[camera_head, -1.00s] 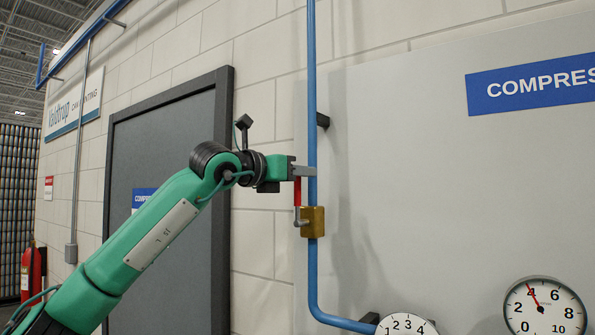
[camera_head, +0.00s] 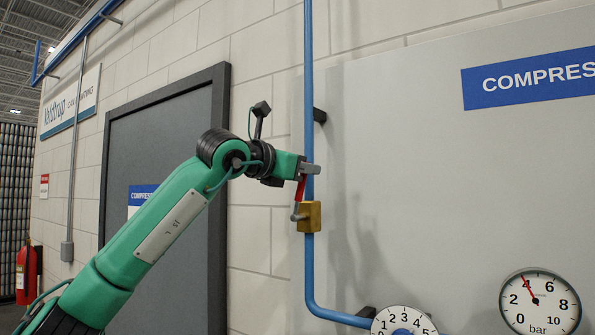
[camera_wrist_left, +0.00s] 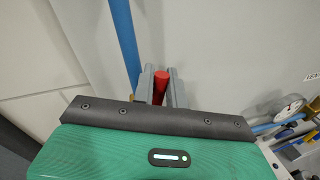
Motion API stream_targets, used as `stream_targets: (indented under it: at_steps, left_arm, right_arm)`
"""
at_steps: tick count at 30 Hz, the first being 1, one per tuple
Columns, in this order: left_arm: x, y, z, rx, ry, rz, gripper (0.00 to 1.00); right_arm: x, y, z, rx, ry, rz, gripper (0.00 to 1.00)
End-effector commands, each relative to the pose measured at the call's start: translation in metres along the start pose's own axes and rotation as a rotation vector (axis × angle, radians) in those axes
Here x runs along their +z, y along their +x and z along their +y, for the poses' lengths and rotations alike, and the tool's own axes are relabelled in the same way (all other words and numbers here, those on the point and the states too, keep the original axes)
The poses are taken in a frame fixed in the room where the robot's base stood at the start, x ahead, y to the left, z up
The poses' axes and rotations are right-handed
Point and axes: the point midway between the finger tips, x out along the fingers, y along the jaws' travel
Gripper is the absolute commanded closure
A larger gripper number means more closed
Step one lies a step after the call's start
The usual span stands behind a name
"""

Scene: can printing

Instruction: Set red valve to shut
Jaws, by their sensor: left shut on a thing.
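The red valve handle (camera_head: 301,187) rises from a brass valve body (camera_head: 309,217) on the blue vertical pipe (camera_head: 309,90). The handle leans slightly to the right at its top, nearly in line with the pipe. My left gripper (camera_head: 311,169) is shut on the upper end of the handle. In the left wrist view the red handle (camera_wrist_left: 161,84) sits between the two grey fingers (camera_wrist_left: 161,78), with the blue pipe (camera_wrist_left: 125,45) just left of them. The fingers partly hide the handle's top. My right gripper is not in view.
The pipe bends right at the bottom toward a numbered dial (camera_head: 403,322). A bar gauge (camera_head: 540,302) with a red needle is at lower right. A grey door (camera_head: 165,200) and a fire extinguisher (camera_head: 26,272) are on the left. A pipe bracket (camera_head: 319,115) sticks out above the gripper.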

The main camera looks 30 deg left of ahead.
Motion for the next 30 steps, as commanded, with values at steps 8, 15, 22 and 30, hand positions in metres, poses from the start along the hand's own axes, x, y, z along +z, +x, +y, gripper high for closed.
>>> stream_targets:
  at_steps: [8,15,22,30]
  left_arm:
    - [-0.005,0.006,-0.03,-0.001,0.26,0.049,1.0]
    - [-0.015,0.01,-0.052,-0.001,0.485,0.094,1.0]
    - [-0.028,0.014,-0.071,0.0,0.699,0.137,1.0]
    - [-0.049,0.017,-0.089,0.0,0.945,0.186,1.0]
  right_arm:
    - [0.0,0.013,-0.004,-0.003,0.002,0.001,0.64]
    - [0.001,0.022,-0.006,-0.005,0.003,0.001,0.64]
    - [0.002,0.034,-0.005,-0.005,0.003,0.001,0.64]
    - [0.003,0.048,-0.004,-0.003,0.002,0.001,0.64]
